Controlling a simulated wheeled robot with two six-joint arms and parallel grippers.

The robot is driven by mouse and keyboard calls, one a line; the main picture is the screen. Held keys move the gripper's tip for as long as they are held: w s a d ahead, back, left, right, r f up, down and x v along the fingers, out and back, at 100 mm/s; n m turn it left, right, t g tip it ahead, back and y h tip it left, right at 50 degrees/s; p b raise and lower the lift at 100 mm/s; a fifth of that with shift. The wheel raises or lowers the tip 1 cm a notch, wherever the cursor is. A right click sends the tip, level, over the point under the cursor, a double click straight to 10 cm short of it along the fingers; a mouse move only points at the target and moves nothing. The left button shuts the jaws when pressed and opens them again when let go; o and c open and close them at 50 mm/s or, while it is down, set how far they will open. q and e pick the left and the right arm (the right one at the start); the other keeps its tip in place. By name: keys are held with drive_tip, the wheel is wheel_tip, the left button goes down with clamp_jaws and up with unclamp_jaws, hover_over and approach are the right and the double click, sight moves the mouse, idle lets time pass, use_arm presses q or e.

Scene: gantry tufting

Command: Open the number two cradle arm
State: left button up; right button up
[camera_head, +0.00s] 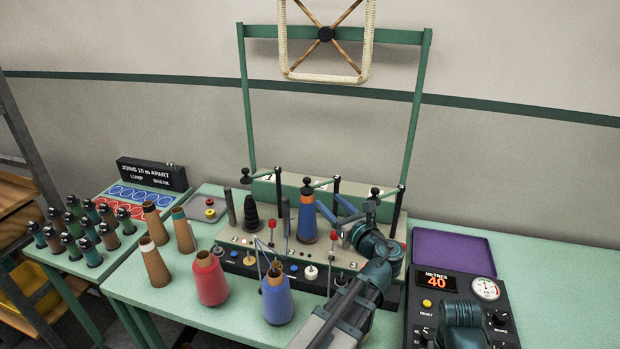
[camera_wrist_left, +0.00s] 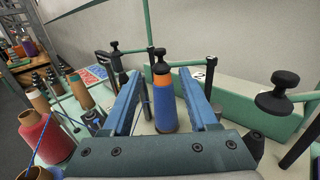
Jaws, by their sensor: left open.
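The number two cradle arm (camera_head: 307,185) is the middle one on the winder, with a black knob sitting over a blue and orange yarn cone (camera_head: 307,222). The knob (camera_wrist_left: 161,56) and the cone (camera_wrist_left: 164,105) also show in the left wrist view. My left gripper (camera_head: 332,207) is open, just right of the cone in the head view. In the left wrist view its blue fingers (camera_wrist_left: 160,85) frame the cone with nothing gripped; I cannot tell whether they touch it. My right gripper's fingers are not in view.
Other cradle arms stand left (camera_head: 248,181) and right (camera_head: 375,194). A red cone (camera_head: 210,281) and a blue cone (camera_head: 277,300) stand in front, with several brown cones at left. A metres counter (camera_head: 437,283) sits at right.

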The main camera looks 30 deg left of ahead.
sight(309, 182)
use_arm(q)
drive_tip(key=x, duration=1.3)
drive_tip(key=shift+w+a, duration=0.15)
drive_tip(key=shift+a, duration=0.25)
clamp_jaws()
idle(0.8)
